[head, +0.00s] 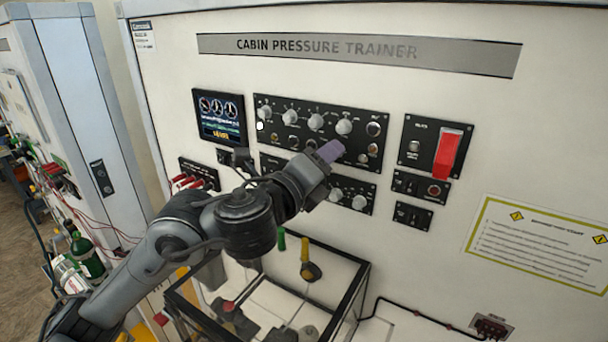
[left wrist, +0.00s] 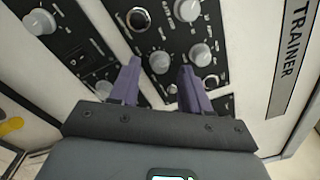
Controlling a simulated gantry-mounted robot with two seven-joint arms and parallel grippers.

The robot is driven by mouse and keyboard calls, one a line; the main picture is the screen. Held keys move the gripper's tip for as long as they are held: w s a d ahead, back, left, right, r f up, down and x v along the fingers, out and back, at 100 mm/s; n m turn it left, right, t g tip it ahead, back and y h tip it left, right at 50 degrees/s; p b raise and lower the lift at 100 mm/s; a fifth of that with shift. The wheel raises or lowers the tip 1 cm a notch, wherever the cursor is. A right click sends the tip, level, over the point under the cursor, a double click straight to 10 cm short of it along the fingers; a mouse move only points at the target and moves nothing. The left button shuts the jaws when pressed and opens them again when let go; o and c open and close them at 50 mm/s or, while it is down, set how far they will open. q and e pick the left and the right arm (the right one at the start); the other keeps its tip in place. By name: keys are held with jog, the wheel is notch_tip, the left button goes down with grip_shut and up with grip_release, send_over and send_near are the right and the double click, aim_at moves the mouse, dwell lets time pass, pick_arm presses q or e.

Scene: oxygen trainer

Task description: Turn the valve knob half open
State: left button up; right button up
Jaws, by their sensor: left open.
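My left gripper (head: 330,152) is in front of the black control panel (head: 273,104) in the head view, over its lower edge. In the left wrist view its purple fingers (left wrist: 161,70) are apart and empty. A round pale knob (left wrist: 159,62) shows between the fingertips. I cannot tell whether the fingers reach around it or stay short of it. More pale knobs sit nearby, one at upper right (left wrist: 200,55) and one at the top (left wrist: 187,10). In the head view several grey knobs line the upper row (head: 315,122). Labels are too small to show which knob is the valve.
A lower panel holds two pale knobs (head: 359,202). A red switch cover (head: 447,154) is to the right, and a gauge screen (head: 219,117) to the left. A black-framed clear box (head: 345,262) with a yellow-handled lever (head: 305,250) stands below my arm.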

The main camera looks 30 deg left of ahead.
pick_arm(q)
jog(key=s+a+p, duration=0.1)
jog(key=s+p, duration=0.2)
jog(key=s, duration=0.6)
jog(key=shift+f, duration=0.1)
